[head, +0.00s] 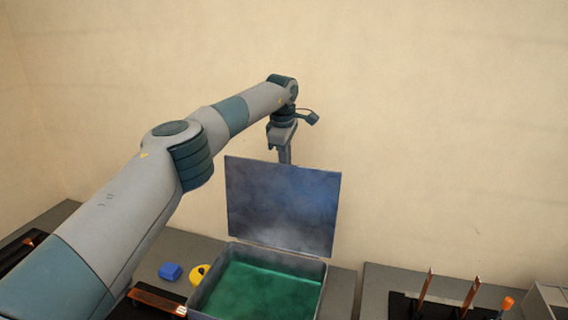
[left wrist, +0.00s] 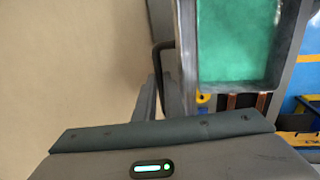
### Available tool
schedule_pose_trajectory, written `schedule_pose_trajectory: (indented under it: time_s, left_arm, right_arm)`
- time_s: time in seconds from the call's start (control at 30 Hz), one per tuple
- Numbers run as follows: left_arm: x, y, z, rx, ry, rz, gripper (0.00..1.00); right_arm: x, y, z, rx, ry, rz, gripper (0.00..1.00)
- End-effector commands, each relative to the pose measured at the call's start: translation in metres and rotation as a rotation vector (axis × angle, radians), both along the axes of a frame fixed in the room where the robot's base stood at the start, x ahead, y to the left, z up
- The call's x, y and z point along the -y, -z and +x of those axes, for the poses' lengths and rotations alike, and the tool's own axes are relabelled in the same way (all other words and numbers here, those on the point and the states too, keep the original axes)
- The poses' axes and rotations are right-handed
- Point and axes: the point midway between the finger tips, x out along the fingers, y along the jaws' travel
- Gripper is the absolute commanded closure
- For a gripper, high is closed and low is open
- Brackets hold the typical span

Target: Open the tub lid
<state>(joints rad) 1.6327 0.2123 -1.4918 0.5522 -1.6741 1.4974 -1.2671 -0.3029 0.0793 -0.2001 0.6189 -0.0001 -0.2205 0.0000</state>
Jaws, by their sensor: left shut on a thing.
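The tub (head: 262,249) stands on the bench with green contents (head: 262,292) inside, and steam or haze hangs over it. Its blue-grey lid (head: 282,205) stands raised, nearly upright, at the back of the tub. My left gripper (head: 285,153) is at the lid's top edge, partly hidden behind it. In the left wrist view, the left gripper (left wrist: 158,97) is shut on the dark bent lid handle (left wrist: 157,60); the exact contact is hard to see. The green contents (left wrist: 235,42) also show there. My right gripper is not in view.
A blue block (head: 170,271) and a yellow round thing (head: 199,274) lie left of the tub. A copper bar (head: 157,301) is at the front left. On the right bench, upright copper bars (head: 468,298) stand near an orange-topped thing (head: 506,304). A plain wall rises behind.

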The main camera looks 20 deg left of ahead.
Motion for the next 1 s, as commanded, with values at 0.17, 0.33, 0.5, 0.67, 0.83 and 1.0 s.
schedule_pose_trajectory:
  time_s: [0.17, 0.33, 0.5, 0.67, 0.83, 1.0]
  left_arm:
    - [-0.002, 0.003, 0.004, 0.017, -0.004, 0.003, 0.79]
    - [-0.002, 0.002, 0.004, 0.017, -0.002, 0.001, 0.72]
    - [-0.001, 0.000, 0.005, 0.020, -0.002, 0.000, 0.72]
    - [-0.001, -0.003, 0.005, 0.022, -0.002, -0.001, 0.72]
    - [-0.001, -0.004, 0.005, 0.023, -0.003, -0.002, 0.72]
    - [-0.001, -0.005, 0.005, 0.025, -0.002, -0.003, 0.72]
  right_arm:
    - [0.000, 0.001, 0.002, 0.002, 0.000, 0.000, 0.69]
    - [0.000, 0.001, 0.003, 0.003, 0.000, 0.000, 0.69]
    - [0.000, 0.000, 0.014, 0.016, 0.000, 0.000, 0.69]
    - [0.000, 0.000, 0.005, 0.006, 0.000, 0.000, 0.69]
    - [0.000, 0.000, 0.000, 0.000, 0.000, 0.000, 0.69]
    - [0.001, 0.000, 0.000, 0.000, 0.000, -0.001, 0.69]
